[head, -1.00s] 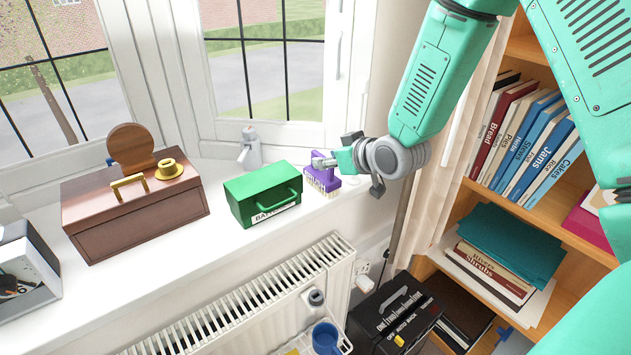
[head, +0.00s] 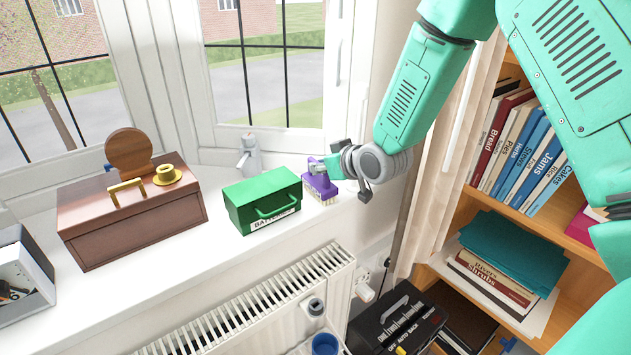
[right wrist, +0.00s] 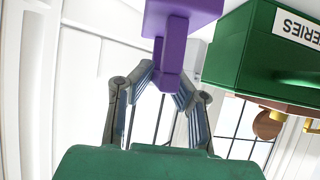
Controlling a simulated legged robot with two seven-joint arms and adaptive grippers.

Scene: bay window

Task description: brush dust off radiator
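A purple brush (head: 318,187) with pale bristles stands on the white windowsill, bristles down, just right of the green box. My right gripper (head: 322,167) is at the top of its handle. In the right wrist view the two fingers lie against both sides of the purple handle (right wrist: 166,80), so the gripper looks shut on the brush. The white radiator (head: 262,308) is below the sill's front edge, its slotted top facing up. Dust cannot be made out on it. My left gripper is out of view.
The green battery box (head: 262,200) stands close left of the brush. A bookcase (head: 575,230) stands at the right, a black box (head: 395,318) low beside the radiator. The sill's front strip is clear.

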